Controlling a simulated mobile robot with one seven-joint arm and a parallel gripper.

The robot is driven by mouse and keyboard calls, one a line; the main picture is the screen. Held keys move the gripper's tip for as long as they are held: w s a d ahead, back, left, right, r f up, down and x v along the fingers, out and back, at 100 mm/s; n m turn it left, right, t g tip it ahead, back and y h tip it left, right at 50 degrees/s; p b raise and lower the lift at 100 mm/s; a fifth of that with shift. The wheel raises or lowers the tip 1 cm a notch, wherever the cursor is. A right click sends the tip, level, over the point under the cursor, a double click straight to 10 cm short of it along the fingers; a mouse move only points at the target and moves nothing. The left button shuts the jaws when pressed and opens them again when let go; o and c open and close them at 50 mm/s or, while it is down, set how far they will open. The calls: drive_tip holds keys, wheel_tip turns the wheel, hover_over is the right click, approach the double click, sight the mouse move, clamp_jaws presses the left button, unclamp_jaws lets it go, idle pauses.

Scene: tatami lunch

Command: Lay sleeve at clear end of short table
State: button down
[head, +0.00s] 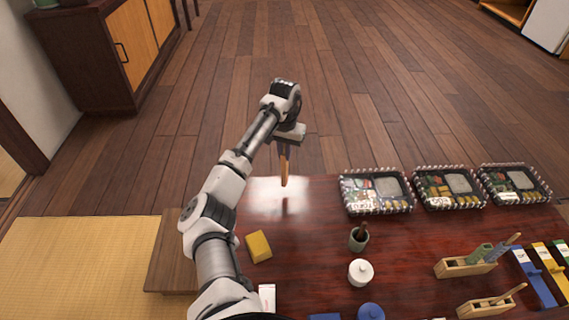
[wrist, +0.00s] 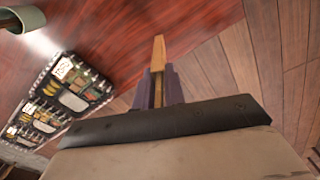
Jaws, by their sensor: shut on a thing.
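My gripper (head: 287,143) is shut on a slim tan-orange sleeve (head: 284,168). The sleeve points down in the head view, over the far left part of the dark red glossy table (head: 315,215). It looks just above the tabletop or near it; I cannot tell whether it touches. In the wrist view the sleeve (wrist: 158,60) sticks out between the purplish fingers (wrist: 158,85), with the red table (wrist: 120,30) and the wooden floor around it.
Three lunch boxes (head: 376,191) line the table's far right edge. A yellow block (head: 258,246), dark cup (head: 358,240), white lidded pot (head: 361,272) and wooden holder (head: 452,268) stand nearer. Blue and yellow strips (head: 537,278) lie at right. The far left tabletop is bare.

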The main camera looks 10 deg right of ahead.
sight(285, 162)
wheel_tip(285, 162, down, 4)
drive_tip(key=shift+f+b, duration=0.25)
drive_tip(key=shift+b, duration=0.1)
drive_tip(key=shift+r, duration=0.1)
drive_tip(key=c, duration=1.5)
unclamp_jaws()
wheel_tip(285, 162, up, 12)
drive_tip(key=shift+p, duration=1.05)
